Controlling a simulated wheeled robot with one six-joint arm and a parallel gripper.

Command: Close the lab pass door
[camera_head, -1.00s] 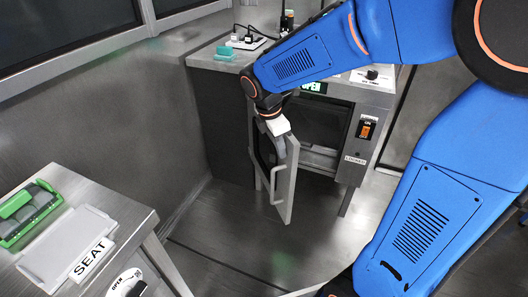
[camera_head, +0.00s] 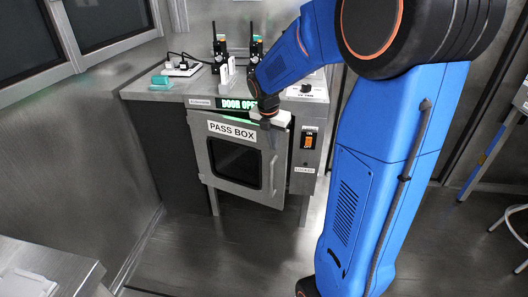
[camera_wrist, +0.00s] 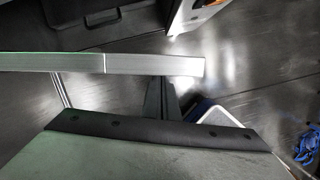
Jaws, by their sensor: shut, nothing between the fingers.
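The pass box door (camera_head: 228,184), a grey framed panel with a dark window, a "PASS BOX" label and a vertical handle (camera_head: 273,175), stands a little ajar, its right side out from the cabinet front. The display (camera_head: 237,104) above is lit green and reads "DOOR OP", the rest hidden by my arm. My gripper (camera_head: 268,122) is at the door's upper right corner, its fingers hard to make out there. In the wrist view my shut, empty fingers (camera_wrist: 160,98) are beside the door's top edge (camera_wrist: 130,63); contact is unclear.
An orange-lit switch (camera_head: 309,140) is on the cabinet front to the right. A bench (camera_head: 45,262) is at lower left. The floor before the door is clear.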

